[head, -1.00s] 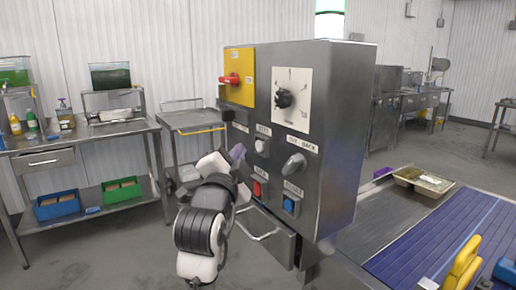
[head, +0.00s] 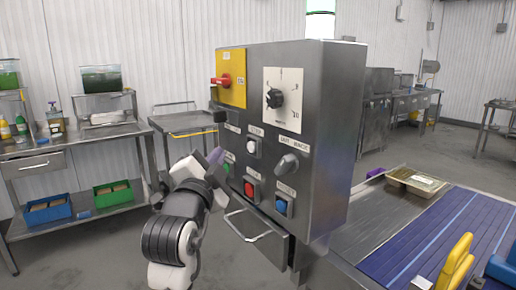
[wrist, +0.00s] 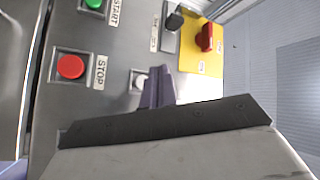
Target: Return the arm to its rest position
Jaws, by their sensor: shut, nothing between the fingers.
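My gripper (head: 215,156) is at the front left of the steel control box (head: 335,140), with its purple fingers pointing toward the panel. In the wrist view the fingers (wrist: 157,88) are shut together and hold nothing. They overlap a pale button (wrist: 139,80) in that picture. I cannot tell the exact gap to the panel, but no clear contact shows. My white and black arm reaches up from the bottom of the head view.
The panel carries a red switch (head: 221,81) on a yellow plate, a black dial (head: 274,98), a red STOP button (wrist: 70,66) and a blue button (head: 281,207). A blue conveyor (head: 440,240) with a food tray (head: 415,182) lies right. Steel tables (head: 80,138) stand left.

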